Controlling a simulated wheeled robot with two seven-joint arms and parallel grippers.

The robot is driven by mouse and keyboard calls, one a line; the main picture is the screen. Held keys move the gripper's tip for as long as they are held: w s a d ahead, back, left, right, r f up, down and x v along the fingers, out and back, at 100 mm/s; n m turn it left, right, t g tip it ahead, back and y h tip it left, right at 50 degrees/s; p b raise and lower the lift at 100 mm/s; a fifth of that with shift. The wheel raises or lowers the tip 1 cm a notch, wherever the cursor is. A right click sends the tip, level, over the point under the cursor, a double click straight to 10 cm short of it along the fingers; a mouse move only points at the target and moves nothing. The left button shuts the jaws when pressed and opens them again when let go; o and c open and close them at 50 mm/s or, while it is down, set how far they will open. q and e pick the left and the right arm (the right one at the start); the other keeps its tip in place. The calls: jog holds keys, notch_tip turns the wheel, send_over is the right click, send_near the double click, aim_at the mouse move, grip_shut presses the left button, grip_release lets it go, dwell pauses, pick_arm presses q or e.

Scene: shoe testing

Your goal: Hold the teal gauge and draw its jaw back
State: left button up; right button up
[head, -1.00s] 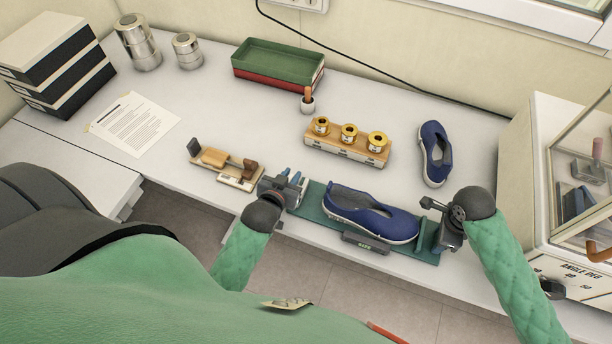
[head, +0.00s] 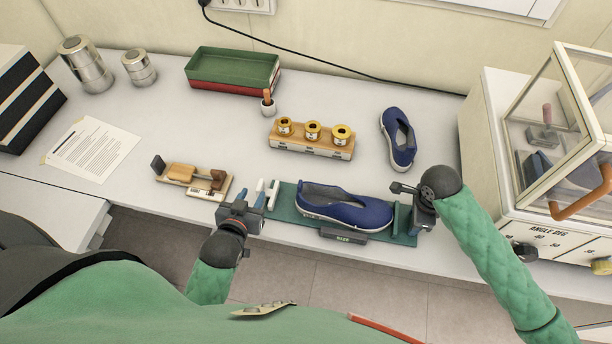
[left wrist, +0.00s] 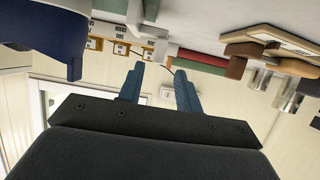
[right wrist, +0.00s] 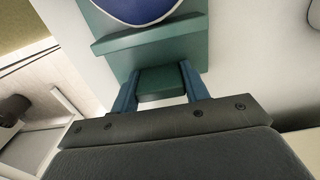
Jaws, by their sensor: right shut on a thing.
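The teal gauge (head: 285,205) lies along the front edge of the table with a blue shoe (head: 345,206) on it. A teal upright (head: 401,218) stands past the shoe's right end. My right gripper (head: 408,191) is at the gauge's right end; the right wrist view shows it shut on a teal end block (right wrist: 163,82). A pale T-shaped piece (head: 272,191) is at the gauge's left end. My left gripper (head: 254,197) is beside that end. In the left wrist view its fingers (left wrist: 160,78) are apart with nothing between them.
A wooden fixture (head: 195,180) lies left of the gauge. Behind are a rack with gold-topped weights (head: 312,140), another blue shoe (head: 398,140) and stacked trays (head: 233,72). A glass-doored cabinet (head: 490,150) stands close on the right.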

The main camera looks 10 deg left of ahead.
pick_arm(q)
jog(key=shift+v, duration=2.15)
pick_arm(e)
jog(key=o, duration=1.2)
jog(key=shift+c, duration=0.2)
jog(key=shift+r, duration=0.1)
